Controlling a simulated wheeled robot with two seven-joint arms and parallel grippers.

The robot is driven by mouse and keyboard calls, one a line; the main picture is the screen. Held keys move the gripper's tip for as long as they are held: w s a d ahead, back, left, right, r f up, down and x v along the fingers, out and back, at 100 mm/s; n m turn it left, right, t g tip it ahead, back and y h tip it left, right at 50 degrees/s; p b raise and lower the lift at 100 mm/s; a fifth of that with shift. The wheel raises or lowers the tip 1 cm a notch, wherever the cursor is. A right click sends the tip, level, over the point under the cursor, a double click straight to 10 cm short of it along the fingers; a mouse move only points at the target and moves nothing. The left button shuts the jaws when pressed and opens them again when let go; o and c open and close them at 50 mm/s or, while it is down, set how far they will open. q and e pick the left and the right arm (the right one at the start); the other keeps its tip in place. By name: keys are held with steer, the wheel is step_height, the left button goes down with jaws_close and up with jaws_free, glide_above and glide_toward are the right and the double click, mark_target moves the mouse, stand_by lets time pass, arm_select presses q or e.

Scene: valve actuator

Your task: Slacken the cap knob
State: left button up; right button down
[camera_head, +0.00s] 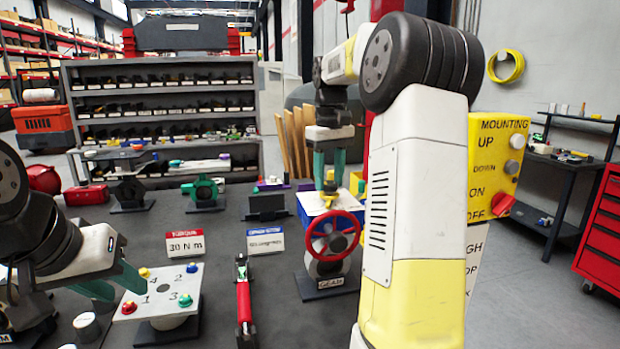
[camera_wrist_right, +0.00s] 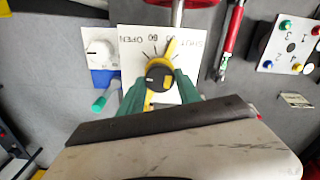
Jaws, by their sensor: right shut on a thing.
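The head view shows little of the knob between the fingers. My left gripper (camera_head: 124,287) is open and empty beside a white plate (camera_head: 160,282) with several coloured knobs.
A red handwheel (camera_head: 333,236) stands in front of the dial plate. A red-handled tool (camera_head: 244,298) lies left of it, behind which stand small signs (camera_head: 185,243). A yellow switch panel (camera_head: 490,150) is at the right. Grey table surface is free around the tool.

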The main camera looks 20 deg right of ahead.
mark_target(329, 183)
steer(key=c, duration=0.8)
jaws_free()
steer(key=shift+c, duration=0.2)
step_height(329, 183, up, 8)
steer(key=shift+f, duration=0.25)
steer(key=shift+r, duration=0.15)
